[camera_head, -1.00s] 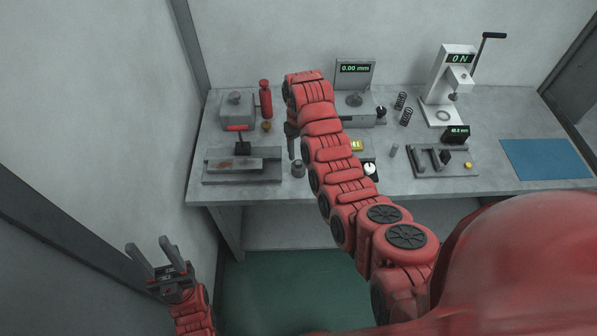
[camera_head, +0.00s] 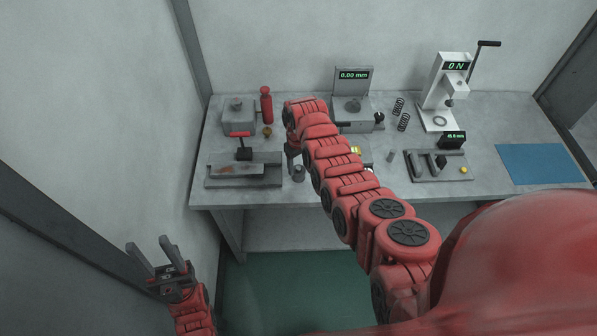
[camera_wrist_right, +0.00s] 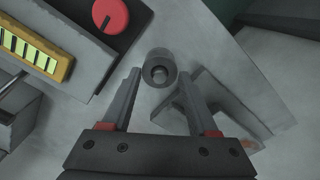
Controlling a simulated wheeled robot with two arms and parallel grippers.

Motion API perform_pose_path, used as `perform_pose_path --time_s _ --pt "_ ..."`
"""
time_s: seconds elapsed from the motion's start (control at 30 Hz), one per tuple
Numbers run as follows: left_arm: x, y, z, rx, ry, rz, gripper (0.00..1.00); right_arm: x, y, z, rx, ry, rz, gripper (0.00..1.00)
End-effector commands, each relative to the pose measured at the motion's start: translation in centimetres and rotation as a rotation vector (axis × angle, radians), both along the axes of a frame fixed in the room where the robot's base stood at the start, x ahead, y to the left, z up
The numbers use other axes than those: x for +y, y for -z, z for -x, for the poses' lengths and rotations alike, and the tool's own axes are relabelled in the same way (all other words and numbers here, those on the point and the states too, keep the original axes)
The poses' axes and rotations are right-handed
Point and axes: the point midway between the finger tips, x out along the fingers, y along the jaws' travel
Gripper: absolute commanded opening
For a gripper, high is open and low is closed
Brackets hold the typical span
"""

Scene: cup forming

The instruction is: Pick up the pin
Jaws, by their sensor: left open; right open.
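A small grey round holder (camera_head: 299,173) stands near the front edge of the bench in the head view. In the right wrist view this hollow cylinder (camera_wrist_right: 171,75) has a lighter round end inside it, which looks like the pin (camera_wrist_right: 158,74). My right gripper (camera_wrist_right: 158,80) is open and empty, pointing down, with the cylinder lined up between its fingertips. I cannot tell how far below the tips it is. In the head view my right gripper (camera_head: 293,165) is just left of the holder, partly hidden. My left gripper (camera_head: 148,243) is open and empty, off the bench at lower left.
A device with a yellow display (camera_wrist_right: 35,48) and a red knob (camera_wrist_right: 110,15) is close by. A grey block fixture (camera_head: 243,176) with a red handle stands left of the holder. A fixture plate (camera_head: 435,174) and blue mat (camera_head: 545,164) are right.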

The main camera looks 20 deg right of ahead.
Motion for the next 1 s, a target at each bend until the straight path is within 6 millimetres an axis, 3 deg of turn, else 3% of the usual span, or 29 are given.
perform_pose_path --time_s 0.03,0.37,1.0 --pt "0.00 0.04 0.00 0.000 0.000 0.000 0.50 0.05 0.13 0.09 0.002 0.000 0.000 0.58" --pt "0.00 0.06 0.00 0.000 0.000 0.000 0.50 0.02 0.18 0.15 0.004 0.000 -0.001 0.00" --pt "-0.01 0.07 0.00 0.000 0.000 0.000 0.50 -0.01 0.26 0.24 0.007 0.000 0.000 0.00"
